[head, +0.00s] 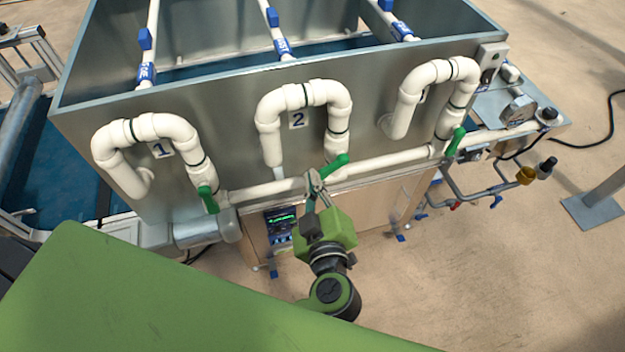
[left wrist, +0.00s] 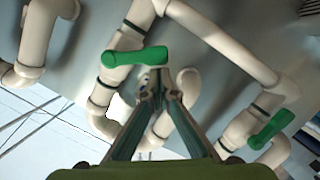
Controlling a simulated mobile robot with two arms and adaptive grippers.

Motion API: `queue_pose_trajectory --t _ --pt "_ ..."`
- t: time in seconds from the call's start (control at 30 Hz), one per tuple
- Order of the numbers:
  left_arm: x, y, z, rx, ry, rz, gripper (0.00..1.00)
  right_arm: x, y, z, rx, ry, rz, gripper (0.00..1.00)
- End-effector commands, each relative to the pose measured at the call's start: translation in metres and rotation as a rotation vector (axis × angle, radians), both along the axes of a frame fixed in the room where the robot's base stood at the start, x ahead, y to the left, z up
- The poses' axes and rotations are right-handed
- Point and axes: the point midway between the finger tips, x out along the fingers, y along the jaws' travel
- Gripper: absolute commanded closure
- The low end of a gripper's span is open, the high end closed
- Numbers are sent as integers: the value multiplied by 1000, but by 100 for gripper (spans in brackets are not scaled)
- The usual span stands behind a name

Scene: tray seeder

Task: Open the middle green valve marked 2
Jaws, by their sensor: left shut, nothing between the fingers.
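The middle green valve handle (head: 336,167) sits on the white pipe below the loop marked 2 (head: 298,120). It slants up to the right in the head view. My left gripper (head: 315,186) points up at the pipe, its fingertips just left of and below this handle. In the left wrist view the green handle (left wrist: 136,57) lies across the picture, just beyond the closed fingertips (left wrist: 157,82). The fingers are shut with nothing between them. I cannot tell whether they touch the handle. My right gripper is not in view.
A green valve handle (head: 208,199) sits below loop 1 and another (head: 455,142) below the right loop. The white horizontal pipe (head: 265,191) runs along the front of the metal tank (head: 225,105). A control box with a lit display (head: 281,222) is below the pipe.

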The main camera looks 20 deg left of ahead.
Motion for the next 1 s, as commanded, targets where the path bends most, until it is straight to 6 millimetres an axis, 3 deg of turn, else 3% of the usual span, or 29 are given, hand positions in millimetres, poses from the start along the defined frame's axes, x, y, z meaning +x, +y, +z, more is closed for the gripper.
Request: queue_pose_trajectory --t 1.0 --pt "2 -4 -21 -207 -135 0 100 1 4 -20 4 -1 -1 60"
